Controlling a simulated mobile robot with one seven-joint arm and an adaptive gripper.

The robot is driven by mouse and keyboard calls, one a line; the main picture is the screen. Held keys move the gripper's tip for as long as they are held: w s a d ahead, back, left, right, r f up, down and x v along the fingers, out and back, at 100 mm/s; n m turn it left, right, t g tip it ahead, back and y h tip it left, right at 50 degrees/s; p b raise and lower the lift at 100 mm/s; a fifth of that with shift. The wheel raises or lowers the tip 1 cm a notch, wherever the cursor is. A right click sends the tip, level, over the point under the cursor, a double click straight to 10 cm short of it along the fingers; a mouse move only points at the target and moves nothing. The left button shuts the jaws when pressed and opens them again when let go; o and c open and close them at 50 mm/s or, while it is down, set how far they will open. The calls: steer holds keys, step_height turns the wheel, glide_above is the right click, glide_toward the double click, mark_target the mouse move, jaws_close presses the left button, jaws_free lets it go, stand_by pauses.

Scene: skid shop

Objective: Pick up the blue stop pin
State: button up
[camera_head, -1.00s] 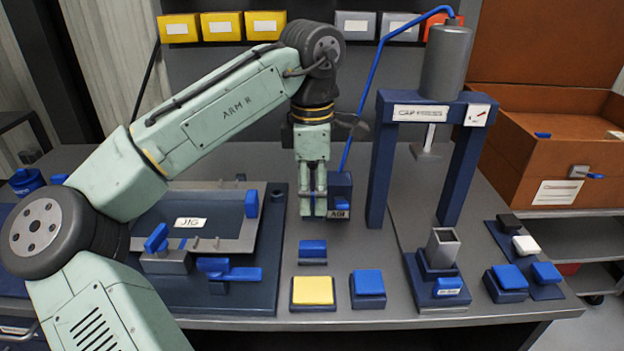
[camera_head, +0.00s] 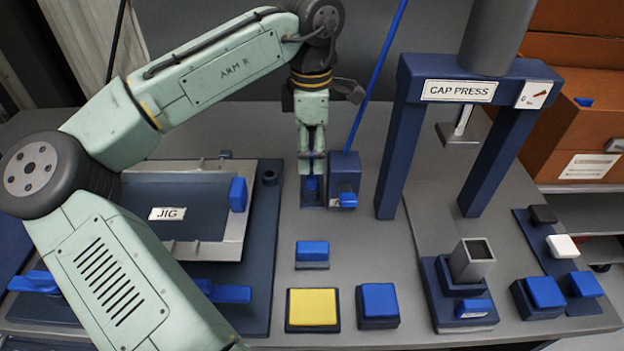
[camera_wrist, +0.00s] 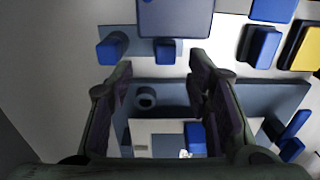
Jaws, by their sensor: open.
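No label names the blue stop pin, so I cannot tell for certain which blue piece it is. A small blue piece (camera_head: 312,184) stands on a small plate left of a dark blue box, directly under my gripper (camera_head: 312,172). My gripper points down with its fingers apart and nothing visibly held. In the wrist view, two blue pieces, one at left (camera_wrist: 110,48) and one at right (camera_wrist: 168,50), show beyond the open fingers (camera_wrist: 160,70). Another upright blue piece (camera_head: 238,194) is on the right edge of the jig (camera_head: 190,170).
The dark blue box (camera_head: 343,165) with a blue knob (camera_head: 347,199) stands right beside my gripper. The cap press (camera_head: 395,150) rises further right. A yellow pad (camera_head: 312,308) and blue buttons (camera_head: 378,300) are at the front. Bare table lies between box and press.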

mark_target(312, 175)
steer(key=f, duration=0.1)
steer(key=f+p, duration=0.1)
steer(key=f, duration=0.2)
steer(key=shift+s+f, duration=0.15)
steer(key=shift+s, duration=0.2)
steer(key=shift+f, duration=0.45)
jaws_close()
